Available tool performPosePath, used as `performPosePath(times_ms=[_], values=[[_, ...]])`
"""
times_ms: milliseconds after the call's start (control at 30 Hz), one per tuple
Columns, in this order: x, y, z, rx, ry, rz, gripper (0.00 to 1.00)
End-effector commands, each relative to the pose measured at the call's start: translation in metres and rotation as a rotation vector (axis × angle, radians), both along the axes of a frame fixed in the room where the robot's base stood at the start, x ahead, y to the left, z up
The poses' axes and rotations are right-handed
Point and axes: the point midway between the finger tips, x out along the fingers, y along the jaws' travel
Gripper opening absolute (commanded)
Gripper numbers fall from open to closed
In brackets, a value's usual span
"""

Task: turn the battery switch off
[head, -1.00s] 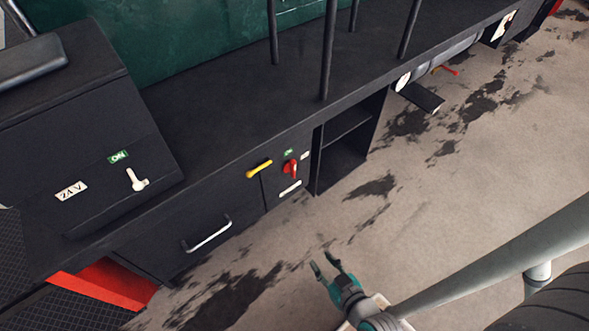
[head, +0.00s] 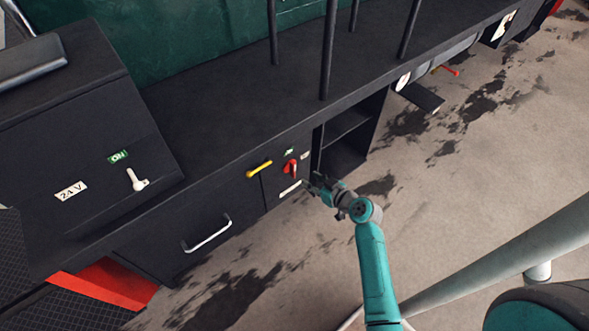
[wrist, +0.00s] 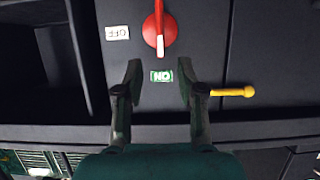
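A red rotary switch (head: 290,168) sits on the dark cabinet front. In the wrist view the red switch (wrist: 159,32) has its handle in line with the green ON label (wrist: 161,76); a white OFF label (wrist: 117,32) is to its left, and the labels appear upside down. My gripper (head: 308,182) is just in front of the panel, below and right of the switch in the head view. In the wrist view my gripper (wrist: 159,82) is open and empty, its fingers either side of the ON label, apart from the switch.
A yellow handle (head: 259,169) is left of the switch. A 24 V box (head: 85,150) carries a white lever (head: 137,180) and another ON label. A silver drawer handle (head: 207,234) is lower left. An open shelf (head: 345,155) is to the right. The floor in front is clear.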

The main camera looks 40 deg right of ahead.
Motion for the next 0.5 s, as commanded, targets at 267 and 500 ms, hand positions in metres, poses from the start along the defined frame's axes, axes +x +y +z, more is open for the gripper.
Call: performPosePath(times_ms=[267, 500], values=[[0.036, 0.001, -0.014, 0.002, 0.000, 0.002, 0.39], [0.074, 0.001, -0.030, 0.001, 0.001, 0.001, 0.39]])
